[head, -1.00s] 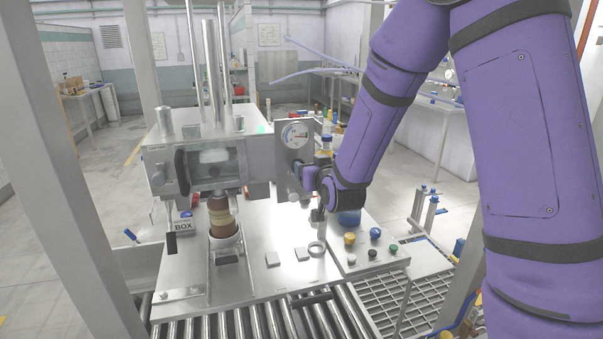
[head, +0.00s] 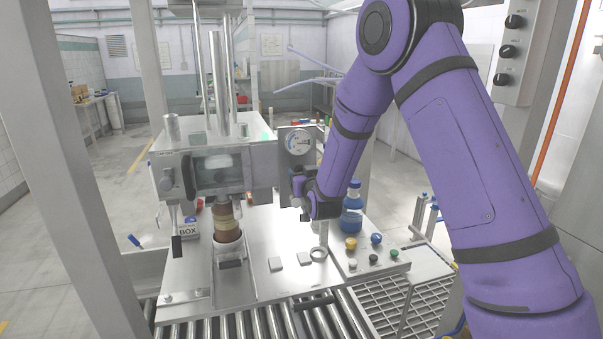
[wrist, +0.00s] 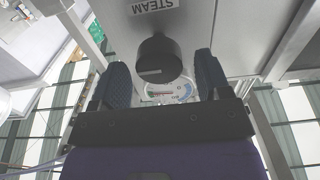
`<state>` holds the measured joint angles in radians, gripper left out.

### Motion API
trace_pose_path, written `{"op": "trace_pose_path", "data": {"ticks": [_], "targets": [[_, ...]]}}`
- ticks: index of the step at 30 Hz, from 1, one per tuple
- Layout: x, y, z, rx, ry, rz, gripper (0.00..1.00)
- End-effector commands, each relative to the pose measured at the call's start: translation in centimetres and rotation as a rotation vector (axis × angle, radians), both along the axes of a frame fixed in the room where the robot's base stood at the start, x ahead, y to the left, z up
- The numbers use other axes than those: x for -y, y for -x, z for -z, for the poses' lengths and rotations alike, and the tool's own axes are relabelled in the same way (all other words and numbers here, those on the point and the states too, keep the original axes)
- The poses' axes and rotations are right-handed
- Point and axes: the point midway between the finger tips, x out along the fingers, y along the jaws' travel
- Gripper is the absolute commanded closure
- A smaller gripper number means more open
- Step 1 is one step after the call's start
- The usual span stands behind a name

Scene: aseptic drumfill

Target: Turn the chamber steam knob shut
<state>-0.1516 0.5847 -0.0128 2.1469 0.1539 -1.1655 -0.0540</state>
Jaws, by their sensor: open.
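The steam knob (wrist: 158,58) is a dark round knob with a pale line on its face, below a STEAM label (wrist: 154,5) in the wrist view. My gripper (wrist: 161,66) is open, with one dark ribbed finger on each side of the knob. Gaps show between the knob and both fingers, so it is not gripped. In the head view my gripper (head: 299,186) is at the panel just below the round gauge (head: 298,142), and I cannot make out the knob there. The gauge (wrist: 168,90) also shows between the fingers in the wrist view.
A brown bottle (head: 225,212) stands under the filling machine (head: 212,172). A blue bottle (head: 352,212) stands right of my wrist, behind several coloured buttons (head: 351,243). A grey box with black knobs (head: 507,50) is at the upper right. Rollers (head: 270,328) run along the front.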

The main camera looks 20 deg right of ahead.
Motion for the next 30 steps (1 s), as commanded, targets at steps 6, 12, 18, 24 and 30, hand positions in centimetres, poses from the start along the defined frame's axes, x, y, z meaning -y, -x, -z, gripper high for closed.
{"op": "trace_pose_path", "data": {"ticks": [6, 12, 18, 24, 30], "targets": [[0.0, -1.7, 0.0, 0.000, 0.000, 0.000, 0.30], [0.0, -1.9, 0.0, -0.001, 0.000, 0.000, 0.30], [0.0, -1.8, 0.0, -0.001, 0.000, 0.000, 0.51], [0.0, -1.8, 0.0, -0.001, 0.000, 0.000, 0.77], [0.0, -1.8, 0.0, -0.001, 0.023, 0.000, 0.77]]}}
